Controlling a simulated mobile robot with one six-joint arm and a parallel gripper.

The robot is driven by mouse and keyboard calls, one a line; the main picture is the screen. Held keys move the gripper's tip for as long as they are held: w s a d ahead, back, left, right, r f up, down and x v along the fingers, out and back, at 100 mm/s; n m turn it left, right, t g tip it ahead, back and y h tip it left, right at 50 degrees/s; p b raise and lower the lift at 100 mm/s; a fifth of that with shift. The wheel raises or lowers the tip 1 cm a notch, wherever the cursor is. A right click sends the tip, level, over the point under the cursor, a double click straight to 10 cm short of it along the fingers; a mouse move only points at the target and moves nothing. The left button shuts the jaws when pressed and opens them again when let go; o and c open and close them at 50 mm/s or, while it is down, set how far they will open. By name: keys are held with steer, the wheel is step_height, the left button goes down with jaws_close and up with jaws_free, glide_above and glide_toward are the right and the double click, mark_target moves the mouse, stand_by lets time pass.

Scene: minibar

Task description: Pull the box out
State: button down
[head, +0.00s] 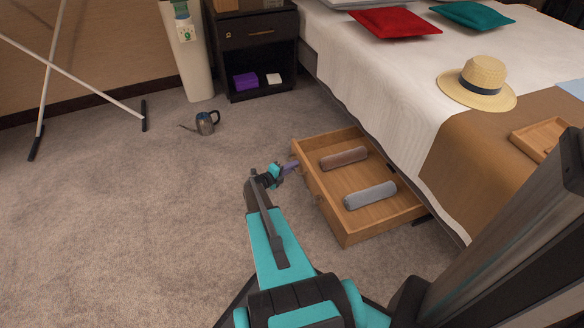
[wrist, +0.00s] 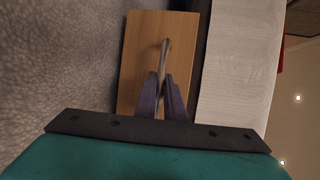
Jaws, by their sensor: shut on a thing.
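The box (head: 380,222) is an open wooden drawer standing out from under the side of the bed, with its back end near the hanging cover. It holds a brown roll and a grey roll. My gripper (head: 291,167) is at the far part of the box's front face. In the wrist view, its purple fingers (wrist: 163,95) are shut on a slim handle (wrist: 164,52) in front of the wooden panel (wrist: 140,35). The fingertips hide part of the handle.
The bed (head: 400,75) with white and brown covers stands along the right; a straw hat (head: 478,85) lies on it. A dark nightstand (head: 255,45) is at the back.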

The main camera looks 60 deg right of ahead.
steer(key=shift+w+d, duration=0.15)
steer(key=shift+w, duration=0.05)
steer(key=c, duration=1.8)
jaws_free()
steer(key=shift+s, duration=0.1)
steer(key=shift+c, duration=0.2)
steer(key=shift+s, duration=0.1)
steer(key=p+v, duration=0.4)
steer(key=v, duration=0.9)
steer(key=shift+a, duration=0.35)
steer(key=shift+r, duration=0.15)
